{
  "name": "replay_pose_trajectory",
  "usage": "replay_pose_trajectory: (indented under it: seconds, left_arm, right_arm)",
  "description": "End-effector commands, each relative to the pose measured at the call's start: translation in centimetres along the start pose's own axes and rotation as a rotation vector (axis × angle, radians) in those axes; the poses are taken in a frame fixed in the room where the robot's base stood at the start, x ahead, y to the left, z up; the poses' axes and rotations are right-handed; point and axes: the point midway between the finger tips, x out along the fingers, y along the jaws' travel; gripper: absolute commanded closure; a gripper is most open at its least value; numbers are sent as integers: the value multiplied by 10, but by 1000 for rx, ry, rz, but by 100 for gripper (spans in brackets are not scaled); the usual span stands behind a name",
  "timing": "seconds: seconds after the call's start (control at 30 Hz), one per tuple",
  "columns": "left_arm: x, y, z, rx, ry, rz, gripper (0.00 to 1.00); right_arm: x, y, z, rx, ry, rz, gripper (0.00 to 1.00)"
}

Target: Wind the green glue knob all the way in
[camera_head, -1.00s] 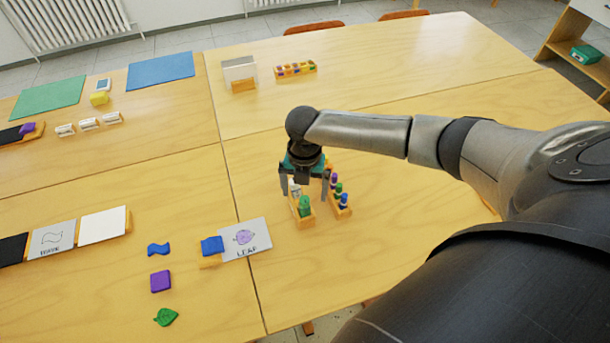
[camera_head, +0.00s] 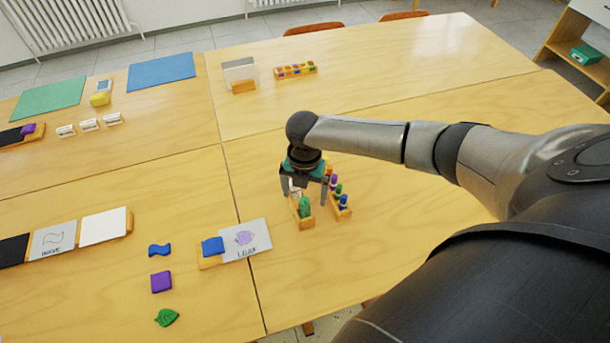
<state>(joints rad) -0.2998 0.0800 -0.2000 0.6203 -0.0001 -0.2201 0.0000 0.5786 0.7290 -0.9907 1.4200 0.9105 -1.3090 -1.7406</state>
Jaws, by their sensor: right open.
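A green glue stick (camera_head: 305,208) stands in the near end of a small wooden holder (camera_head: 304,224). My right gripper (camera_head: 304,194) points down over this holder. Its two fingers are apart, one on each side of the holder's row. A whitish item shows between the fingers, behind the green one. I cannot tell whether a finger touches anything. The gripper body hides the far end of the holder, and the knob is too small to make out. My left gripper is not in view.
A second wooden holder (camera_head: 342,212) with purple, green and blue sticks stands close on the right. A LEAF card (camera_head: 259,248) with a blue block (camera_head: 213,246) lies to the left. A green leaf piece (camera_head: 167,317) lies at the front. The table right of the holders is clear.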

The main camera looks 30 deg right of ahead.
Motion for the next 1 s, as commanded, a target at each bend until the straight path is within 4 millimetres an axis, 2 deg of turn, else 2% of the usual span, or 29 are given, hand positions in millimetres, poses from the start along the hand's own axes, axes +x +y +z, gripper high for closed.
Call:
replay_pose_trajectory:
  seconds: [1.0]
  left_arm:
    - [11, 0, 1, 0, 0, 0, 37]
  right_arm:
    - [16, 0, 0, -1, 0, 0, 0]
